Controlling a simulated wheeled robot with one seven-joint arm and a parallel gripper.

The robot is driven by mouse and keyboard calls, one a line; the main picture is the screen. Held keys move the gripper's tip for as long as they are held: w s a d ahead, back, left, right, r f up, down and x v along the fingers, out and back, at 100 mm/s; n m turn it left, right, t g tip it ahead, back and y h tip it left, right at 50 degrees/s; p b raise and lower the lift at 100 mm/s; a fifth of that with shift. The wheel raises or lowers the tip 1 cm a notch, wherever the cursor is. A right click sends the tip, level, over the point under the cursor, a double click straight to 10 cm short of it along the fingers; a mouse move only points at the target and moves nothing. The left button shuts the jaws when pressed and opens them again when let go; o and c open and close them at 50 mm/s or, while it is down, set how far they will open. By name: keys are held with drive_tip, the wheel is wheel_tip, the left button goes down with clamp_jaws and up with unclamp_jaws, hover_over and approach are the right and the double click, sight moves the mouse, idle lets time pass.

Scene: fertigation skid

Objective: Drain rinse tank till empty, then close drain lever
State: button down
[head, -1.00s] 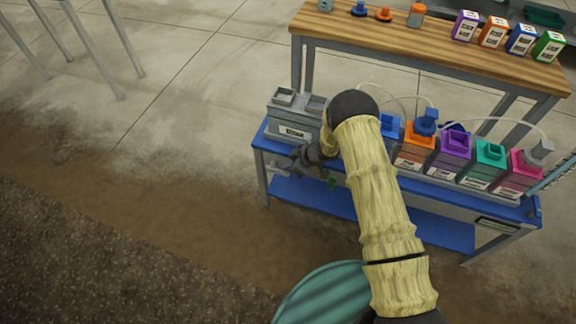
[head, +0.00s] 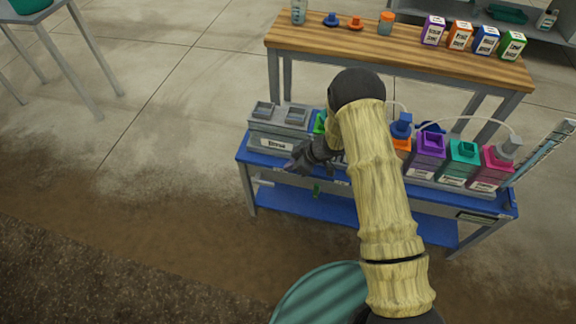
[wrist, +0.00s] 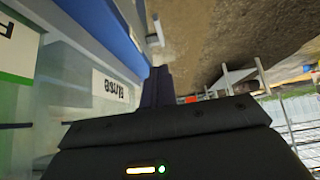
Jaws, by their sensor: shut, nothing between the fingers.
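The grey tank (head: 280,118), with a white label (head: 276,144) on its front, stands at the left end of the blue skid; its label looks like "Rinse". My gripper (head: 297,164) is in front of the skid's top edge, just right of and below that label. It is shut and empty. In the wrist view its dark fingers (wrist: 156,86) point along the blue skid edge, beside a white label (wrist: 111,88). A small green part (head: 316,190) hangs below the skid top; I cannot tell whether it is the drain lever. The tank's liquid level is not visible.
Coloured tanks, including purple (head: 430,150), teal (head: 462,158) and pink (head: 493,168), line the skid to the right. A wooden bench (head: 400,58) with bottles stands behind. My arm hides the skid's middle. The floor (head: 150,190) at left is clear.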

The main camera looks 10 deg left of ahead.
drive_tip(key=c, duration=1.7)
unclamp_jaws()
drive_tip(key=shift+a, duration=0.2)
drive_tip(key=o, duration=1.7)
drive_tip(key=s+a+f+m+t+y+b, duration=0.1)
drive_tip(key=a+f+m+t+y+b, duration=0.1)
drive_tip(key=a+b, duration=0.4)
drive_tip(key=a+f, duration=0.1)
drive_tip(key=a, duration=0.3)
drive_tip(key=shift+s+a+f+m, duration=0.15)
drive_tip(key=shift+s+m, duration=0.05)
drive_tip(key=shift+m, duration=0.2)
drive_tip(key=s+a+f+m+t+b, duration=0.1)
drive_tip(key=a+f+m+t+b, duration=0.15)
drive_tip(key=a+b, duration=0.25)
drive_tip(key=s+a+f+m+t+b, duration=0.1)
drive_tip(key=a+f+m+t+b, duration=0.1)
drive_tip(key=a+m+t+b, duration=0.25)
drive_tip(key=s+d+f+m+t+h+b, duration=0.3)
drive_tip(key=s+d+m+t+h+b, duration=0.1)
drive_tip(key=s+h+b, duration=0.1)
drive_tip(key=s+d+f+m+t+h+b, duration=0.3)
drive_tip(key=s+h+b, duration=0.3)
drive_tip(key=b, duration=0.3)
drive_tip(key=shift+s+d+f+m+t, duration=0.45)
drive_tip(key=shift+s+t, duration=0.25)
drive_tip(key=shift+s, duration=0.2)
drive_tip(key=shift+w, duration=0.15)
